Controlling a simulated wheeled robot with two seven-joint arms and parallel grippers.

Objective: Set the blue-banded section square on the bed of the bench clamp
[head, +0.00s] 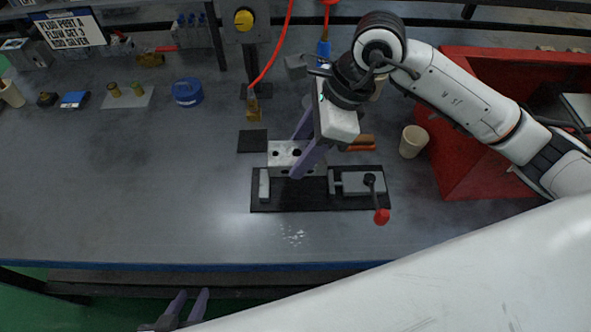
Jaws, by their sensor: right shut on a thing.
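A silver block with dark holes (283,155) is between the purple fingers of my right gripper (303,165), which is shut on it. No blue band shows on its visible faces, and the fingers hide part of it. The bench clamp (290,204) has a black bed, a pale fixed jaw (264,186) at left, and a sliding jaw (350,184) at right. The block overlaps the back of the bed between the jaws in the head view; I cannot tell whether it touches. My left gripper (192,294) is open and empty at the bottom, in front of the bench edge.
A red lever knob (381,216) sticks out at the clamp's front right. A beige cup (413,141) and a red bin (463,160) stand to the right. A black square pad (252,141) and a hanging brass fitting (253,112) are behind. The bench's left front is clear.

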